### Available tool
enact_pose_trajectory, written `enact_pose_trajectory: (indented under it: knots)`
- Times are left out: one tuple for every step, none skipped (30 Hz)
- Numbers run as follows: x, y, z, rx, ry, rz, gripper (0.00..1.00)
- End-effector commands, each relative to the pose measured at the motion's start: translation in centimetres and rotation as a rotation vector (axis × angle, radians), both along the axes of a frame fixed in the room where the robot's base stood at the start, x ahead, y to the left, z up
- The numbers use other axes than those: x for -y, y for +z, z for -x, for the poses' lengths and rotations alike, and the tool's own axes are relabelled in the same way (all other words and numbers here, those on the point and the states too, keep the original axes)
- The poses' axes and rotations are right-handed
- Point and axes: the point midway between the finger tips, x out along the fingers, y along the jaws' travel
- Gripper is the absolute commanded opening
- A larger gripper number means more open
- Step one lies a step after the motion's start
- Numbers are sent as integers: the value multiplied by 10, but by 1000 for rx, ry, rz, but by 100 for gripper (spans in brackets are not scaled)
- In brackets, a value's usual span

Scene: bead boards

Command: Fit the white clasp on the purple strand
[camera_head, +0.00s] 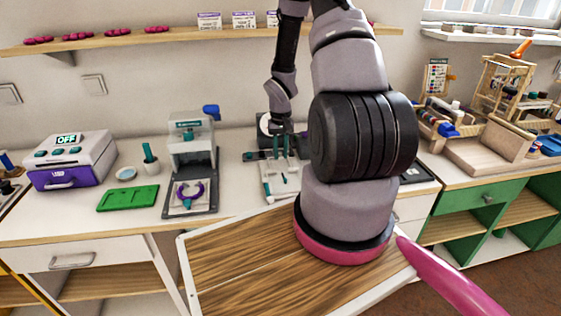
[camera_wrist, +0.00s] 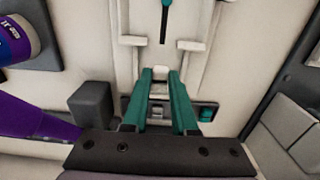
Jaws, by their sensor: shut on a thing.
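A purple strand (camera_head: 188,190) lies in an open ring on the bed of a grey-and-white press with a blue handle, left of centre in the head view. My gripper (camera_head: 281,152) points down over a pale fixture (camera_head: 268,192) with teal parts, right of the press and away from the strand. In the wrist view my gripper (camera_wrist: 161,76) has its two teal fingers close together on a small pale piece (camera_wrist: 159,74). It looks like the white clasp, mostly hidden and hard to tell from the pale fixture behind.
A green tray (camera_head: 128,198), a small dish (camera_head: 126,173) and a purple-fronted machine (camera_head: 72,163) stand left of the press. A wooden board (camera_head: 235,260) with white edges is in front. Wooden racks and trays (camera_head: 475,155) fill the right counter.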

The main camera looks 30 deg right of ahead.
Motion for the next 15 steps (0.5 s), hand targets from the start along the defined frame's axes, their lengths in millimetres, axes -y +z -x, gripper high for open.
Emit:
enact_pose_trajectory:
  knots:
    - [0, -7, 1, -3, 1, -1, 0]
    - [-1, -11, 1, -4, 2, -1, 0]
    - [-1, -18, 1, -4, 2, -1, 0]
    - [-1, -23, 1, -5, 2, -1, 0]
    - [-1, -27, 1, -5, 3, -1, 0]
    - [-1, -32, 1, -3, 3, 0, 0]
    - [-1, -35, 1, -3, 2, 0, 0]
    - [0, -36, 1, -2, 2, -1, 0]
    - [0, -37, 0, -1, 2, 0, 0]
    - [0, -37, 0, 0, 2, 0, 0]
    - [0, -36, 0, 0, 1, 0, 0]
    - [0, -36, 0, 0, 1, 0, 0]
    - [0, -36, 0, 0, 1, 0, 0]
    - [0, -36, 0, -1, 1, 0, 0]
    - [0, -36, 0, -1, 1, 0, 0]
